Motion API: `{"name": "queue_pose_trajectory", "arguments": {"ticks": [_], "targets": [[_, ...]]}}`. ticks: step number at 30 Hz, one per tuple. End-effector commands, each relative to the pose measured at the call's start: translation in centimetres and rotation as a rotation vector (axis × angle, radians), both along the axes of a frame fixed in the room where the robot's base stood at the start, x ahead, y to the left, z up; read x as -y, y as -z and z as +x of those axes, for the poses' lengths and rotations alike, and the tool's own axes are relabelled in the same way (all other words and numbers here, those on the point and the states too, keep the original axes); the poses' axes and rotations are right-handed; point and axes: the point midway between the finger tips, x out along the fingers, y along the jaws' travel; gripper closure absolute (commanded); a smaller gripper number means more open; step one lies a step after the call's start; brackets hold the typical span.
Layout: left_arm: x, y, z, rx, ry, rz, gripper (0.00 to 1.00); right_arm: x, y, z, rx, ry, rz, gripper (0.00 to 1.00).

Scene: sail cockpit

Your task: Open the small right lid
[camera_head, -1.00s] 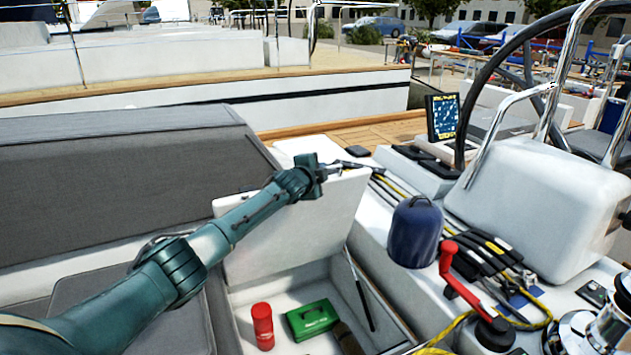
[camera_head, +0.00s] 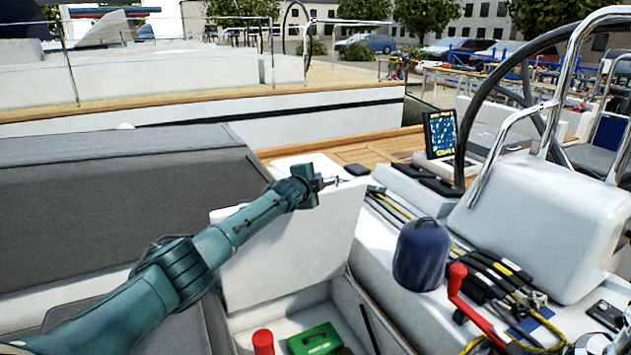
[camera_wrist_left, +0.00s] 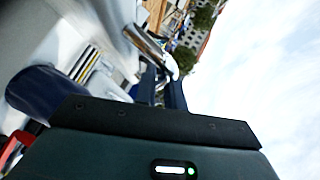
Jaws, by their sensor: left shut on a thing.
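The small right lid (camera_head: 290,250) is a white panel in the head view, standing raised and leaning back over an open locker (camera_head: 290,318). My left arm reaches across in front of it. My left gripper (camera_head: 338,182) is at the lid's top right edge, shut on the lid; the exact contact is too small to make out. The gripper's dark fingers (camera_wrist_left: 163,92) also show in the left wrist view, where the grip itself is unclear.
A red can (camera_head: 263,342) and a green box (camera_head: 314,340) lie in the locker. A blue covered winch (camera_head: 421,254) and a red handle (camera_head: 458,290) stand to the right. A grey cushion (camera_head: 120,200) fills the left.

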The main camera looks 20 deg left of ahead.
Motion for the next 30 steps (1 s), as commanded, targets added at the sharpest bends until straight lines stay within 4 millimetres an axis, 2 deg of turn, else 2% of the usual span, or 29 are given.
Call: {"name": "queue_pose_trajectory", "arguments": {"ticks": [1,2,9,20,30], "targets": [[0.1,0.0,0.0,-0.001,0.002,0.003,1.00,0.0,0.0,0.0,-0.001,0.000,0.000,0.64],[0.1,0.0,0.0,-0.001,0.002,0.003,0.88,0.0,0.0,0.0,-0.001,0.000,0.000,0.64],[0.1,0.0,0.0,-0.001,0.001,0.001,0.68,0.0,0.2,-0.3,-0.007,0.000,0.000,0.64],[0.1,0.1,-0.3,-0.002,0.003,-0.001,0.67,-0.1,0.2,-0.5,-0.012,0.000,0.000,0.64],[0.2,-0.8,-2.9,0.000,0.001,0.001,0.67,0.1,-0.3,-0.5,-0.019,0.005,-0.003,0.64]]}}
